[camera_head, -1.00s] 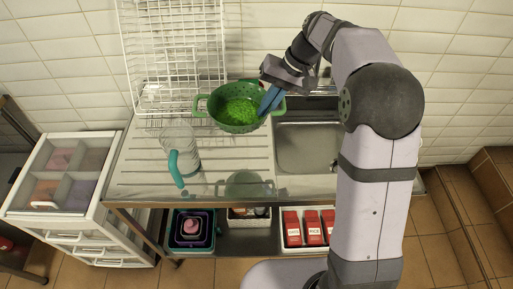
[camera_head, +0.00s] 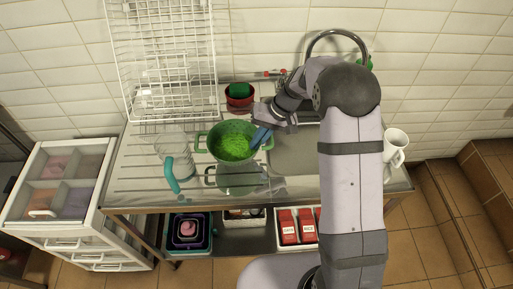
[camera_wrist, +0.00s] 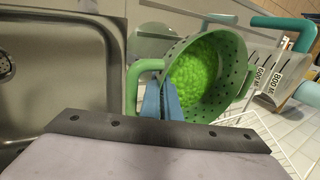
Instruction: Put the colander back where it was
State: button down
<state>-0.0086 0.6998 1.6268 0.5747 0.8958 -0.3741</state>
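The green colander (camera_head: 217,139) with bright green contents is over the ribbed drainboard (camera_head: 135,190), left of the sink, in the head view. It also shows in the wrist view (camera_wrist: 236,75), with holes in its wall. My gripper (camera_head: 262,138) has its blue fingers closed on the colander's right rim by a handle; the fingers also show in the wrist view (camera_wrist: 162,101). A pale, see-through bowl-like vessel (camera_head: 238,180) is just in front of and partly below the colander. I cannot tell whether the colander touches the drainboard or the vessel.
A clear measuring jug (camera_head: 174,143) with a teal handle stands close on the left. A white wire rack (camera_head: 160,60) is behind it. A red bowl (camera_head: 240,103) with a green sponge is behind the colander. The sink (camera_head: 293,160) and a white mug (camera_head: 394,146) are right.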

jog(key=shift+f+p, duration=0.45)
jog(key=shift+f, duration=1.2)
jog(key=shift+f, duration=0.1)
jog(key=shift+f, duration=0.15)
jog(key=c, duration=2)
grip_release()
jog(key=b+v, duration=0.4)
jog(key=v, duration=0.8)
jog(key=shift+s+r, duration=0.1)
jog(key=shift+r, duration=0.1)
jog(key=s+d+f+h, duration=0.1)
jog(key=s+d, duration=0.1)
jog(key=s, duration=0.6)
jog(key=s+d+f+h, duration=0.2)
jog(key=s, duration=0.6)
jog(key=s+d+f+h, duration=0.2)
jog(key=s, duration=0.6)
jog(key=shift+f, duration=0.25)
